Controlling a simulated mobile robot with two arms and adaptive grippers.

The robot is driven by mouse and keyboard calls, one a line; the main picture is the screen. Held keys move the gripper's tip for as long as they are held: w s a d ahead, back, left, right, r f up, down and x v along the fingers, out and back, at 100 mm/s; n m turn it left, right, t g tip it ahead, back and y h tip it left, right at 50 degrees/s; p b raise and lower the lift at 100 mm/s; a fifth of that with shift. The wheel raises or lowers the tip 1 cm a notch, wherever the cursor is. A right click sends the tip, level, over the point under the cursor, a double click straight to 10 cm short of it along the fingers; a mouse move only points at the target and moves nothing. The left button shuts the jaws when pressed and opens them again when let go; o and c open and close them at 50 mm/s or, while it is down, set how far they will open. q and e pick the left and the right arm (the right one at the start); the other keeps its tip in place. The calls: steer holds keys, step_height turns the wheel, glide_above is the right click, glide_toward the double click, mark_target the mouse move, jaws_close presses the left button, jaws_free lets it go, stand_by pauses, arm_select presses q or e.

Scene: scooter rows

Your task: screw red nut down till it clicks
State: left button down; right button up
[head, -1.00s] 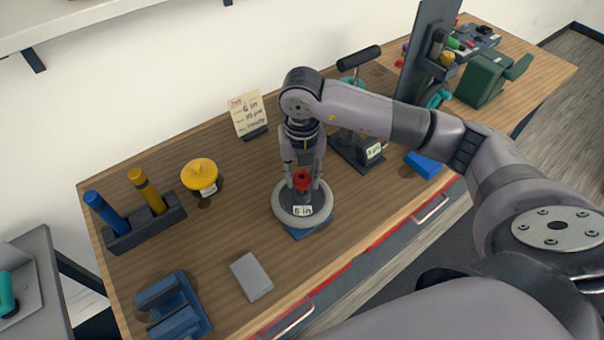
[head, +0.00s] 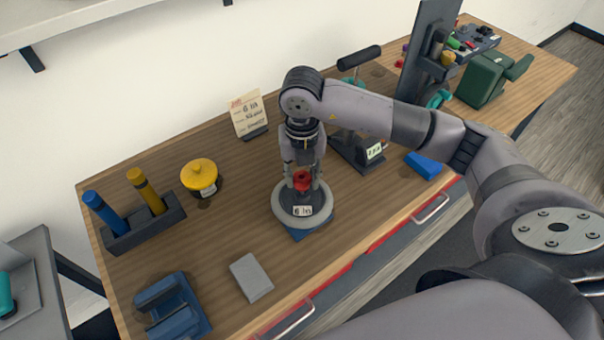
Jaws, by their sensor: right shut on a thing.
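The red nut (head: 302,180) sits at the centre of a grey ring-shaped wheel (head: 283,212) with a small white label on its front. The wheel rests on a blue base (head: 312,231) on the wooden bench. My right gripper (head: 302,183) points straight down over the wheel, and its fingers are shut on the red nut from both sides. The thread below the nut is hidden. My left gripper is not in view.
A yellow round pot (head: 199,175) and a rack (head: 147,224) with blue and yellow handles stand to the left. A grey block (head: 251,278) and a blue vise-like holder (head: 172,306) lie in front. A card (head: 248,113) stands behind. A blue block (head: 424,165) lies to the right.

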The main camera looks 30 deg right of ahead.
steer(key=shift+f+b, duration=1)
steer(key=shift+f, duration=0.2)
steer(key=o, duration=1.1)
steer(key=shift+r, duration=0.25)
step_height(320, 180, up, 12)
steer(key=shift+f, duration=0.2)
